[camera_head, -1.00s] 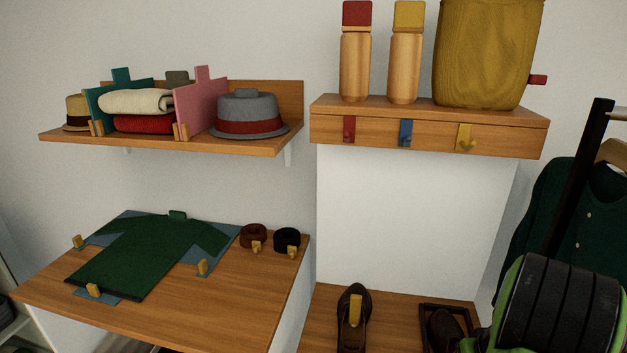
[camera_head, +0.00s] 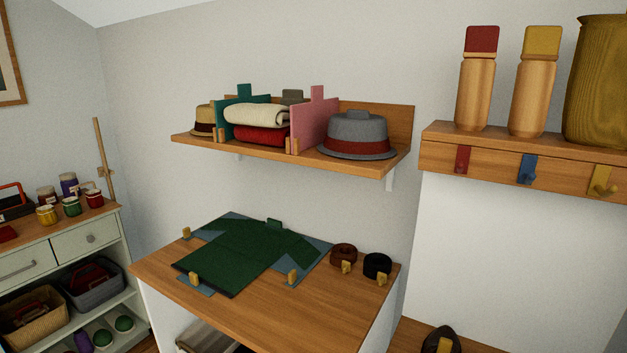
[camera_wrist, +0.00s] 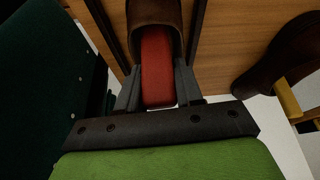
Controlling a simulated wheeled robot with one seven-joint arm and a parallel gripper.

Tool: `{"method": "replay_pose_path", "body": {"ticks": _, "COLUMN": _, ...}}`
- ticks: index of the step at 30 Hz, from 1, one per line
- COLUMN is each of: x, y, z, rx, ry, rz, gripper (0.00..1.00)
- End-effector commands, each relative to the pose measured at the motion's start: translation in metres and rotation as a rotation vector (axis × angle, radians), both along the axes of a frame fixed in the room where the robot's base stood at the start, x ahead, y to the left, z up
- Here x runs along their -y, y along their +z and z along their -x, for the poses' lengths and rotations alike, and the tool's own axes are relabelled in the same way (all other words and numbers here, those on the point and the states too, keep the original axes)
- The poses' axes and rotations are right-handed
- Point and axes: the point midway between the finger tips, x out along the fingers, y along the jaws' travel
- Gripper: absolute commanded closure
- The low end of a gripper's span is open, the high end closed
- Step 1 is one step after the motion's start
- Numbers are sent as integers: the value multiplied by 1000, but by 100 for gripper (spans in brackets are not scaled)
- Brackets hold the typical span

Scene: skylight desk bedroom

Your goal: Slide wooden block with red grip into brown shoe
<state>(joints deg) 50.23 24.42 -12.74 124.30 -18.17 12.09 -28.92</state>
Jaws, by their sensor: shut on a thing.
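In the wrist view my gripper (camera_wrist: 158,76) is shut on the red grip (camera_wrist: 158,60) of the wooden block, with one finger on each side. The far end of the grip meets the opening of a brown shoe (camera_wrist: 153,10) at the top edge. The wooden part of the block does not show, and I cannot tell how deep it sits in the shoe. My gripper and this shoe are not in the head view.
Another dark shoe (camera_wrist: 268,58) with a yellow grip (camera_wrist: 287,98) lies to the right; it also shows in the head view (camera_head: 440,335). Dark rails (camera_wrist: 198,28) flank the brown shoe on the wooden board (camera_wrist: 232,40).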

Motion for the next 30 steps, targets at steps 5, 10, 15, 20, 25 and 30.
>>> {"method": "replay_pose_path", "body": {"ticks": 5, "x": 0, "y": 24, "z": 0, "rx": 2, "ry": 1, "rz": 1, "gripper": 100}}
{"method": "replay_pose_path", "body": {"ticks": 10, "x": 0, "y": 44, "z": 0, "rx": 1, "ry": 1, "rz": 2, "gripper": 100}}
{"method": "replay_pose_path", "body": {"ticks": 15, "x": 0, "y": 64, "z": 0, "rx": 1, "ry": 1, "rz": 2, "gripper": 100}}
{"method": "replay_pose_path", "body": {"ticks": 20, "x": 0, "y": 80, "z": 0, "rx": 1, "ry": 1, "rz": 2, "gripper": 100}}
{"method": "replay_pose_path", "body": {"ticks": 25, "x": 0, "y": 79, "z": 0, "rx": 1, "ry": 0, "rz": 0, "gripper": 100}}
{"method": "replay_pose_path", "body": {"ticks": 30, "x": 0, "y": 97, "z": 1, "rx": 15, "ry": -25, "rz": 5, "gripper": 100}}
